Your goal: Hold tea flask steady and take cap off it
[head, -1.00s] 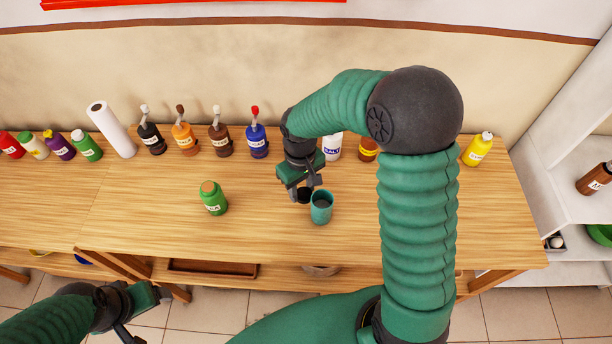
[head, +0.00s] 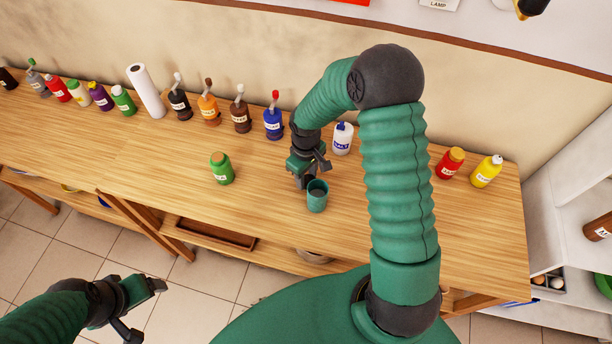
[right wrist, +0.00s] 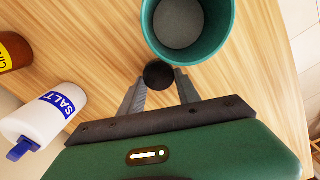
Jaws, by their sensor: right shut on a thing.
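A green flask with a white label (head: 221,169) stands upright on the wooden table, left of my right gripper; its label is too small to read for certain and its top is not clear. My right gripper (head: 304,182) is shut on a small black round knob (right wrist: 159,75) beside the teal cup (head: 317,197). The cup also shows in the right wrist view (right wrist: 228,28), upright and looking empty, its rim close to the knob. I cannot tell whether knob and cup are joined. My left gripper (head: 142,312) is open and empty, low at the left, away from the table.
A salt bottle (head: 342,138) stands behind my right gripper. Several pump bottles, a paper roll (head: 146,92) and coloured bottles line the wall. A red bottle (head: 450,163) and a yellow bottle (head: 486,171) stand at right. The table between flask and cup is clear.

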